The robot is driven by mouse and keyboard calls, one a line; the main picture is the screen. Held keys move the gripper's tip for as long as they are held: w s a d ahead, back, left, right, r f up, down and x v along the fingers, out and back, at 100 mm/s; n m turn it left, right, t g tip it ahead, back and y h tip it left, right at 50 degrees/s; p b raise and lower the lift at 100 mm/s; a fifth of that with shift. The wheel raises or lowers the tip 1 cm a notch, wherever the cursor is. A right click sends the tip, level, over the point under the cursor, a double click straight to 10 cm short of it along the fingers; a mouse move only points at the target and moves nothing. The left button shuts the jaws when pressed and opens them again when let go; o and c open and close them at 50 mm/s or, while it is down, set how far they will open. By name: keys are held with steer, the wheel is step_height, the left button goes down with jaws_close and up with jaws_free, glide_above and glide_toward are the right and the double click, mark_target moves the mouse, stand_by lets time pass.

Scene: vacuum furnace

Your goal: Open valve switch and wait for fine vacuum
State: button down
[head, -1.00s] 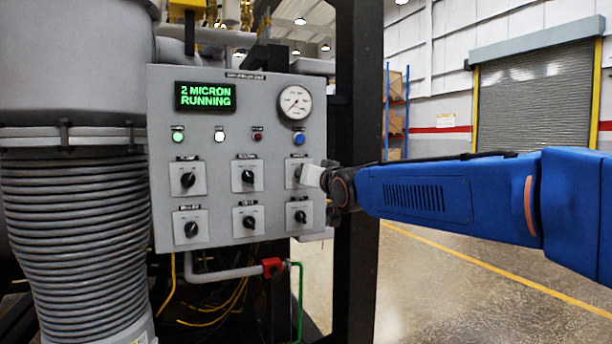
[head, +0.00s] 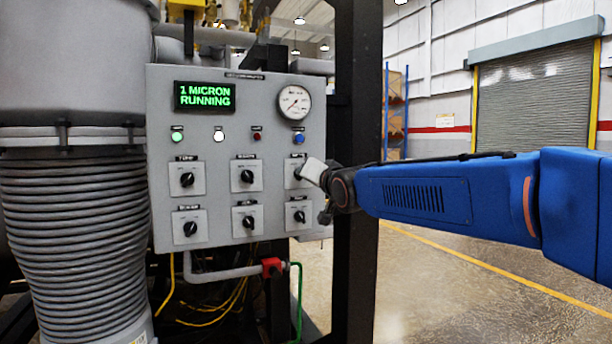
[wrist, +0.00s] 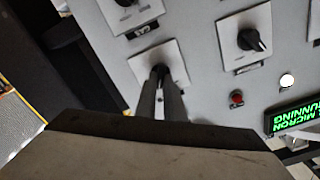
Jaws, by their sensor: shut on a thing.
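The valve switch (head: 297,175) is the upper right knob of the grey control panel (head: 222,145). My gripper (head: 302,173) is at this knob and partly hides it in the head view. In the wrist view my gripper's two fingers (wrist: 160,80) are closed around the black knob on its light plate (wrist: 172,52). The display (head: 205,96) reads "1 MICRON RUNNING" in green. The round gauge (head: 294,103) is at the panel's upper right. Its needle is too small to read exactly.
Other black knobs sit close by, among them the upper middle one (head: 247,176) and the lower right one (head: 299,216). A dark upright post (head: 357,100) stands just right of the panel. Open floor (head: 440,280) lies to the right.

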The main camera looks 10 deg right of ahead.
steer(key=c, duration=1.9)
jaws_free()
steer(key=shift+o, duration=0.2)
steer(key=shift+s, duration=0.1)
steer(key=v, duration=1.7)
steer(key=shift+s+d, duration=0.1)
steer(key=s+d+f+g+h, duration=0.2)
steer(key=s+d+f, duration=0.15)
steer(key=f, duration=0.35)
steer(key=s+d+f+g+h, duration=0.2)
steer(key=s+d+f, duration=0.1)
steer(key=d+f, duration=0.3)
steer(key=s+d+f+g+h, duration=0.2)
steer(key=s+d+f, duration=0.1)
steer(key=f, duration=0.6)
steer(key=s+f+n+g+y, duration=0.1)
steer(key=s+f+n+g, duration=0.2)
steer(key=s+f, duration=1.4)
steer(key=g, duration=0.3)
steer(key=shift+d+g, duration=0.3)
steer(key=shift+d, duration=0.05)
